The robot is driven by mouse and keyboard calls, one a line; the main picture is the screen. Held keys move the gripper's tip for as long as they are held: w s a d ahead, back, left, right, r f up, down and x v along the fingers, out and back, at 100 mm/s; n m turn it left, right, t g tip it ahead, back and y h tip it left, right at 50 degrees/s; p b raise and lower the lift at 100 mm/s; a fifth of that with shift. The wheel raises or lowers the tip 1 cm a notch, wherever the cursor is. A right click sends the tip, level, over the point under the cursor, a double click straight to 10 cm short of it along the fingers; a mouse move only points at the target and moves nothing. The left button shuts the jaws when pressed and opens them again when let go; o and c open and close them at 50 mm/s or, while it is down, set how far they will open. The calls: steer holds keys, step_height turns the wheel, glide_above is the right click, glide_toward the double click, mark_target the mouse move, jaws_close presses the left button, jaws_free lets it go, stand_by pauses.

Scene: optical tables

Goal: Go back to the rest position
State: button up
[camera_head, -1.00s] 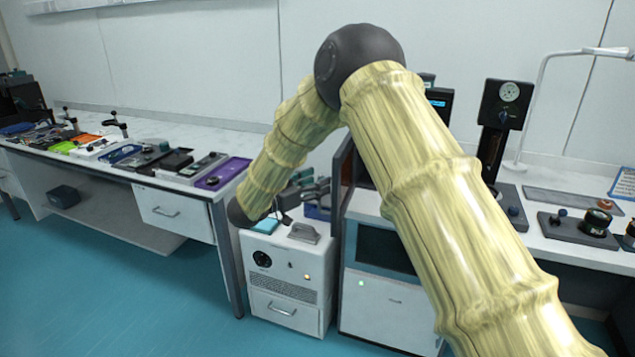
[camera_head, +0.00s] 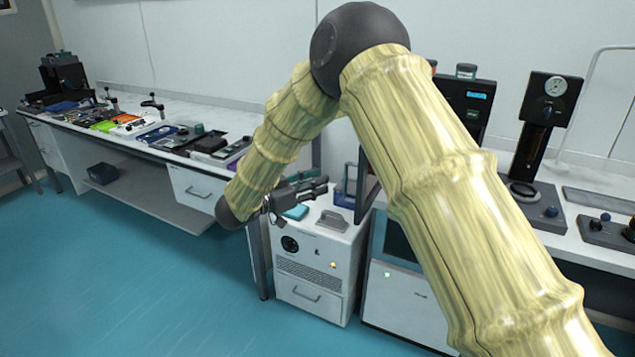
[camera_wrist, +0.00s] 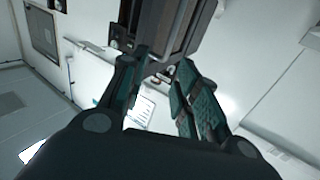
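My arm crosses the middle of the head view, bent at a dark elbow joint, with its forearm hanging down to the left. My gripper (camera_head: 305,190) is at the end of it, small and dark, in front of or over the white cabinet unit (camera_head: 318,262). In the wrist view my gripper's two teal and dark fingers (camera_wrist: 165,65) stand apart with nothing seen held between them. A dark boxy piece of equipment (camera_wrist: 165,25) shows beyond the fingertips.
A long bench (camera_head: 150,163) with several tools and devices stands at the left. A right-hand bench holds a dark gauge stand (camera_head: 541,110). A grey handled block (camera_head: 332,221) and a blue item (camera_head: 296,212) sit on the cabinet. The blue floor (camera_head: 130,290) at front left is clear.

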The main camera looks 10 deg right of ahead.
steer(key=shift+f, duration=0.1)
steer(key=s+d+f+n+t+y, duration=0.1)
steer(key=d+f+n+t+y, duration=0.15)
steer(key=f, duration=0.65)
steer(key=s+d+f+n+t+y, duration=0.1)
steer(key=d+f+n+t+y, duration=0.2)
steer(key=f, duration=0.5)
steer(key=s+d+f+n+g+y, duration=0.3)
steer(key=s+f+n+g+y, duration=0.3)
steer(key=s+f, duration=1.4)
steer(key=s+d+f+g+y, duration=0.1)
steer(key=s+f+g+y, duration=0.1)
steer(key=s, duration=1.3)
steer(key=s+d+f+n+g+y, duration=0.1)
steer(key=s+f+g+y, duration=0.2)
steer(key=s, duration=1.2)
step_height(320, 180, down, 4)
steer(key=shift+s+d+r+g, duration=0.15)
steer(key=shift+s+g, duration=0.2)
steer(key=shift+g, duration=0.7)
